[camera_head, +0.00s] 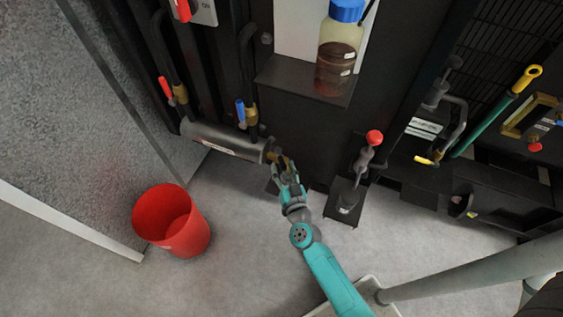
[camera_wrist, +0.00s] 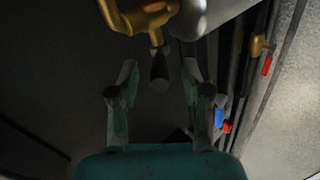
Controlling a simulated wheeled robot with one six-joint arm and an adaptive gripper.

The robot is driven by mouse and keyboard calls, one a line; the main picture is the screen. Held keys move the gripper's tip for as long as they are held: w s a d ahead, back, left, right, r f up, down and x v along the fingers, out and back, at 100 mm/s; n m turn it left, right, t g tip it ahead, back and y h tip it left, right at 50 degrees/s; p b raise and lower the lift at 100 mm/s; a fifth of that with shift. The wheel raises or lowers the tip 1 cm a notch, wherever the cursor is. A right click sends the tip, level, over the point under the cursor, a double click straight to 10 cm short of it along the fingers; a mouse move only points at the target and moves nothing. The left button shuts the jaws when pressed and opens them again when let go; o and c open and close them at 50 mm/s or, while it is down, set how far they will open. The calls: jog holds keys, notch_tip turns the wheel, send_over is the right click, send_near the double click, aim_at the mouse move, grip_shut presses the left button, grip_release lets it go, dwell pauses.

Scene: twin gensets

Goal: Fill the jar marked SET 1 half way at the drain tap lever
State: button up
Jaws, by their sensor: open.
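My gripper (camera_head: 284,172) is at the right end of the grey horizontal cylinder, by a small brass tap (camera_head: 273,157). In the wrist view my gripper (camera_wrist: 160,78) is open, with one finger on each side of the dark lever (camera_wrist: 159,66) of the brass tap (camera_wrist: 145,18). The lever tip lies between the fingertips; contact is not visible. A clear jar with a blue cap (camera_head: 340,52) stands upright on a dark shelf, with brown liquid in its lower part. Its small labels are unreadable, so I cannot tell whether it is the SET 1 jar.
A red bucket (camera_head: 172,222) stands on the floor at the left. The grey cylinder (camera_head: 222,141) runs left of the tap. A red-knobbed hand lever (camera_head: 368,158) stands right of my gripper. Red (camera_head: 165,87) and blue (camera_head: 240,111) valve handles are above the cylinder.

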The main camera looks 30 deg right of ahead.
jog(key=v, duration=0.9)
dwell(7.1)
